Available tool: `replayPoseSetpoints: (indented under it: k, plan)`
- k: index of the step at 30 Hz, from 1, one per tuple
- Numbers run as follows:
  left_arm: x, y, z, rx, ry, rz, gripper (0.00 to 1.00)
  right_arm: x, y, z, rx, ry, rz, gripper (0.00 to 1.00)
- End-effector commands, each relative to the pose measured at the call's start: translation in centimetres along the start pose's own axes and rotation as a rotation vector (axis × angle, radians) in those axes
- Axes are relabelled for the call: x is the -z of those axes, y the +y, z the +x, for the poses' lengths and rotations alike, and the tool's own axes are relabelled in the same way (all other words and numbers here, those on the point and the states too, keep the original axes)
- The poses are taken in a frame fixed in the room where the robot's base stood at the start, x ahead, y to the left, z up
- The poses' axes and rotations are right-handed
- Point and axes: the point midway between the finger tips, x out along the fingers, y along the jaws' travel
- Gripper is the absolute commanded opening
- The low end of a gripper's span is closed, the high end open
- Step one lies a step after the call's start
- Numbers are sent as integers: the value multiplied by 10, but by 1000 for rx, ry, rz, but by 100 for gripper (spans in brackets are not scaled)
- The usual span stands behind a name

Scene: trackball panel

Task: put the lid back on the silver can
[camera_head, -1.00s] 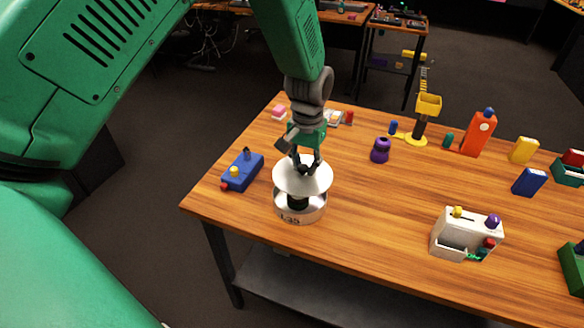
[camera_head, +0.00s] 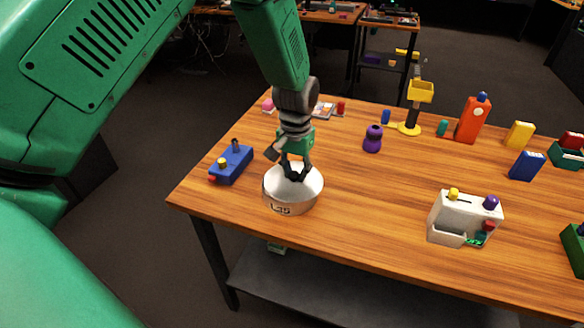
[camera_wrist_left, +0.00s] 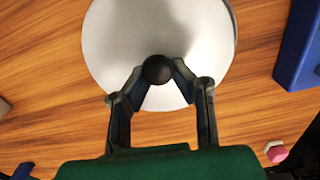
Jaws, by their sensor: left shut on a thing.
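The silver can (camera_head: 290,207) stands upright near the left front edge of the wooden table, with dark lettering on its side. The pale round lid (camera_head: 309,184) lies over the can's top, and it fills the upper middle of the left wrist view (camera_wrist_left: 115,45). My left gripper (camera_head: 296,174) is shut on the lid's dark round knob (camera_wrist_left: 158,69), directly above the can. In the wrist view a thin strip of can rim shows at the lid's right side. I cannot tell whether the lid is fully seated. My right gripper is not in view.
A blue box with knobs (camera_head: 232,164) stands close to the left of the can. A purple object (camera_head: 373,138) stands behind right, and a white holder (camera_head: 463,215) farther right. The wood between can and holder is clear.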

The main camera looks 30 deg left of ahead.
Motion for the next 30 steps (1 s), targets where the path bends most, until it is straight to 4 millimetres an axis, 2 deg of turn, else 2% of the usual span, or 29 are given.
replayPoseSetpoints:
  k: [9, 30]
  plan:
    - [2, -9, 4, -10, -1, -2, 0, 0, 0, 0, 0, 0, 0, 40]
    - [0, 2, -1, -5, 0, -2, 0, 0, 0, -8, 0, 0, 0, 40]
